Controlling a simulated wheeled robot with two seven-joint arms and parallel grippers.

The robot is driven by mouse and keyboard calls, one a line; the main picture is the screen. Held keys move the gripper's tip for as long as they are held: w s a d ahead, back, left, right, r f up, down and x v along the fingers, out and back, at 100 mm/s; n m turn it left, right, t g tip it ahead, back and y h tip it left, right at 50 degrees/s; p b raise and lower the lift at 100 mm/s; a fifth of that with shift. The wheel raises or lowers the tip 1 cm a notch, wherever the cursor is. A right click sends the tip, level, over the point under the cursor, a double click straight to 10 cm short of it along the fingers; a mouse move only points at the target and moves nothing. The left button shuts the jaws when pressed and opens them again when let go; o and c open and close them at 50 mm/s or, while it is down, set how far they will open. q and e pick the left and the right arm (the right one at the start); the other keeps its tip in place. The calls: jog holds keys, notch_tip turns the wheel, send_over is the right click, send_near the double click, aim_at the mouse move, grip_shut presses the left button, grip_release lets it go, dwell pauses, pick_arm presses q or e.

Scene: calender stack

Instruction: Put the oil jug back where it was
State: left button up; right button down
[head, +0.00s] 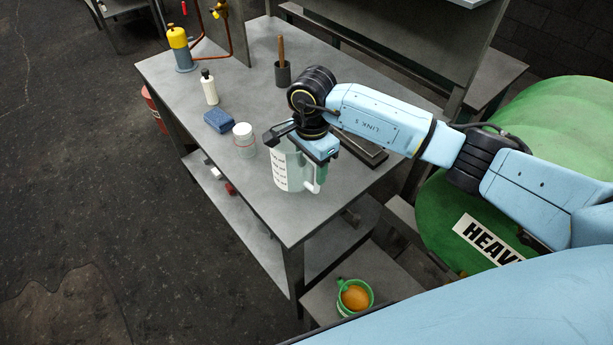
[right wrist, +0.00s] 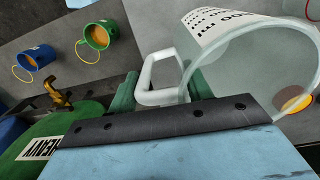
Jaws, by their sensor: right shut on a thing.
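A pale, see-through jug (head: 281,166) with a white label of black marks is at the near end of the grey workbench, under my right gripper. It looks upright, on or just above the bench top; I cannot tell which. My right gripper (head: 321,171) is shut on the jug's white handle. In the right wrist view the handle (right wrist: 146,78) lies between the green finger pads, and the jug's wide rim (right wrist: 184,78) shows at the right. The contents of the jug are hard to make out. My left gripper is not in view.
The bench (head: 260,205) also carries a white red-banded jar (head: 244,140), blue sponge (head: 219,121), white bottle (head: 209,88) and dark cup (head: 283,75). A green mug of amber liquid (head: 355,296) stands lower; a blue mug (right wrist: 36,59) is near it. A green "HEAVY" drum (head: 455,215) is at right.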

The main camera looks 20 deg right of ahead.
aim_at(311, 186)
jog(key=shift+w+f, duration=0.1)
jog(key=shift+f, duration=0.7)
notch_tip(311, 186, down, 4)
jog(key=shift+r, duration=0.25)
jog(key=shift+f, duration=0.1)
jog(key=shift+f, duration=0.15)
jog(key=c, duration=0.6)
grip_release()
